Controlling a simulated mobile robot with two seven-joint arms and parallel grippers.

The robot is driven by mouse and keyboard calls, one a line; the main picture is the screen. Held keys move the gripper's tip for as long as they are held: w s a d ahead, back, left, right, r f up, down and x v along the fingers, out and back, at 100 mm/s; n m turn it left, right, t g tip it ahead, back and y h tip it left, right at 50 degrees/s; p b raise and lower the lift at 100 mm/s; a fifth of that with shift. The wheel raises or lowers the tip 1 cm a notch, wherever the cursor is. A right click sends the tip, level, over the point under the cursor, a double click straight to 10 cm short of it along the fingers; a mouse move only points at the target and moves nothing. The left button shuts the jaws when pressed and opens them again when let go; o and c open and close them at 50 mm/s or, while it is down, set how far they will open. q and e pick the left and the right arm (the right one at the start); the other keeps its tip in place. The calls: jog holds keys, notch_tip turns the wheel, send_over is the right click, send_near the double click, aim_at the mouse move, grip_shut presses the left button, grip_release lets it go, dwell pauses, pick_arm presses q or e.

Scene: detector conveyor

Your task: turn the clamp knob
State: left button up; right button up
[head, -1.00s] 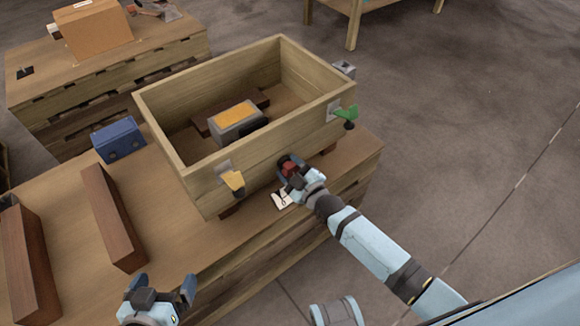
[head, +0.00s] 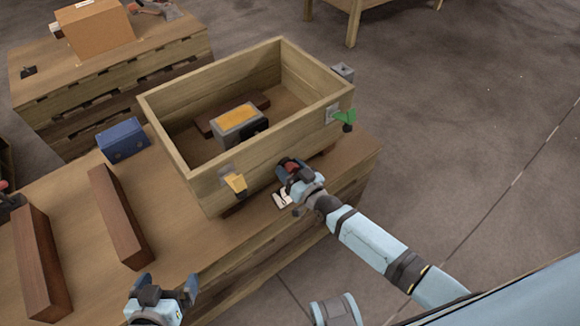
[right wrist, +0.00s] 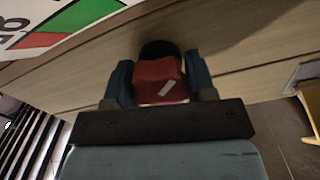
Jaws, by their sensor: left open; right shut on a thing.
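The clamp knob (right wrist: 158,75) is red with a pale stripe mark and shows in the right wrist view against the crate's wooden wall. My right gripper (right wrist: 160,82) is shut on it, with one blue-grey finger on each side. In the head view my right gripper (head: 290,172) is at the crate's near wall, and the red knob (head: 292,167) is partly hidden by it. My left gripper (head: 163,290) is open and empty at the bottom, by the bench's near edge.
The open wooden crate (head: 205,186) holds a grey device with an orange top (head: 238,117). A yellow lever (head: 235,183) and a green lever (head: 345,117) sit on its near wall. A blue box (head: 122,140) and brown beams (head: 120,220) lie on the bench to the left.

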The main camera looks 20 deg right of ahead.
jog(key=m, duration=0.6)
jog(key=shift+m, duration=0.3)
dwell(0.4)
jog(key=o, duration=0.9)
jog(key=p+v, duration=0.1)
jog(key=v, duration=1.3)
jog(key=shift+p, duration=0.4)
jog(key=shift+w, duration=0.1)
